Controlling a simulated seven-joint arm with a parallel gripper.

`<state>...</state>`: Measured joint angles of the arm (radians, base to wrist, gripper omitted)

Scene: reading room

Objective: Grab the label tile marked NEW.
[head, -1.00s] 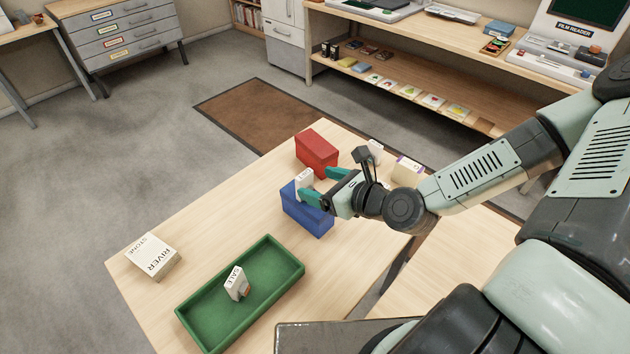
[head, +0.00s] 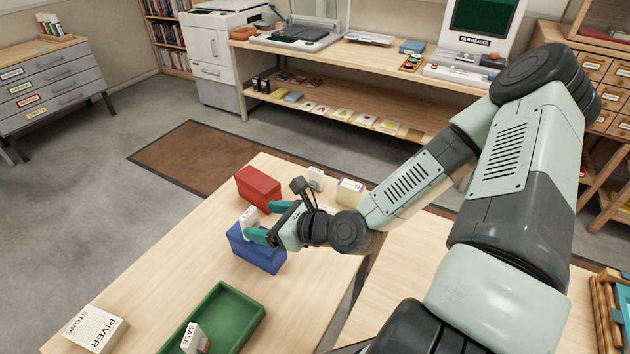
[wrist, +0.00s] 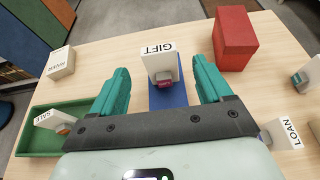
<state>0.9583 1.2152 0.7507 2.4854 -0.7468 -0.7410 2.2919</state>
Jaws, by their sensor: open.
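I cannot read NEW on any tile in view. A white tile marked GIFT (wrist: 160,62) stands at the blue block (head: 257,252), between the spread teal fingers of my open gripper (head: 269,221); the fingers do not appear to touch it. In the wrist view my gripper (wrist: 160,72) faces this tile. A tile marked SALE (head: 194,339) leans in the green tray (head: 250,302). A tile marked LOAN (wrist: 281,133) is at the right of the wrist view. Another white tile (head: 316,177) stands right of the red block, its word unreadable; it also shows in the wrist view (wrist: 302,77).
The red block (head: 258,187) stands just behind the blue one. A white box with a purple edge (head: 351,190) is at the table's right. A box marked RIVER STONE (head: 97,328) sits at the near left. The tabletop (head: 182,265) left of the blue block is clear.

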